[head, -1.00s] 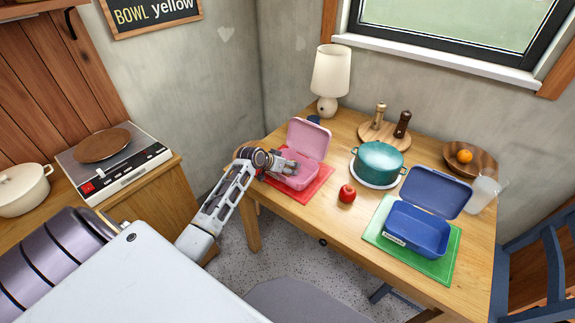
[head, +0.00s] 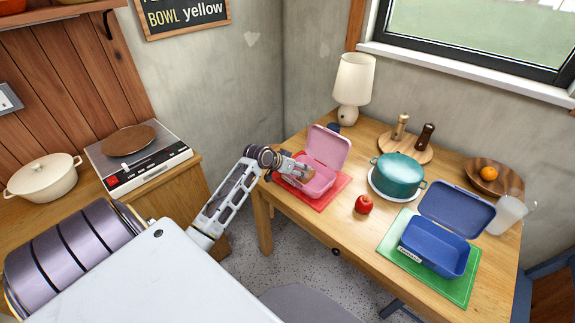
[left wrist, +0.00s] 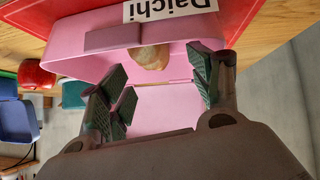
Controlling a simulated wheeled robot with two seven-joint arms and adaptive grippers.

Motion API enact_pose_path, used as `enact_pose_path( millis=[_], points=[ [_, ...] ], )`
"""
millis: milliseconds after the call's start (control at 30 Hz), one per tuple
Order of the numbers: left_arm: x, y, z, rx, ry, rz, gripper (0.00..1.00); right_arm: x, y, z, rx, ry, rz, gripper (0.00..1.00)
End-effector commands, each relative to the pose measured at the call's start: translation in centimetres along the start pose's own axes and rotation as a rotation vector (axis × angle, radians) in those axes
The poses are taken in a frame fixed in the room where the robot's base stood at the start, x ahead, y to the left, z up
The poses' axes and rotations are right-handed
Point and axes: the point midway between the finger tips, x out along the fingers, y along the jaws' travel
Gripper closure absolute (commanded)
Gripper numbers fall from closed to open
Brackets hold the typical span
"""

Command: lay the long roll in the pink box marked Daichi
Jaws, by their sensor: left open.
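The pink box (head: 325,184) stands open on a red mat on the table, its lid raised at the back. Its label reads Daichi in the left wrist view, where its front wall (left wrist: 80,63) shows close up. The tan roll (left wrist: 150,57) lies inside the box, seen partly, close to the labelled wall. In the head view the roll is mostly hidden by the gripper. My left gripper (head: 302,168) is over the box's left side. In the left wrist view the left gripper (left wrist: 160,80) has its fingers spread, with the roll beyond them. My right gripper is out of view.
A red apple (head: 363,204) and a teal pot (head: 398,177) stand right of the pink box. A blue lunch box (head: 432,250) stands open on a green mat (head: 385,246). A lamp (head: 353,85) is behind.

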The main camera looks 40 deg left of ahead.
Motion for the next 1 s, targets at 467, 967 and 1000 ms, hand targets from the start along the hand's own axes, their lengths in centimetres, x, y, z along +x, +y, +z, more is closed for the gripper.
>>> enact_pose_path(
  millis=[467,967,1000],
  points=[
    [-5.5,0.0,0.0,0.002,0.001,-0.001,0.36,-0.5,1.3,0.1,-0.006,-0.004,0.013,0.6],
    [-6.7,0.0,-0.1,0.001,0.001,0.0,0.36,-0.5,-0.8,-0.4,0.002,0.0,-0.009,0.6],
    [-6.7,0.0,-0.1,0.001,0.002,0.0,0.36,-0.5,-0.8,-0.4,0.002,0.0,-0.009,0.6]
  ],
)
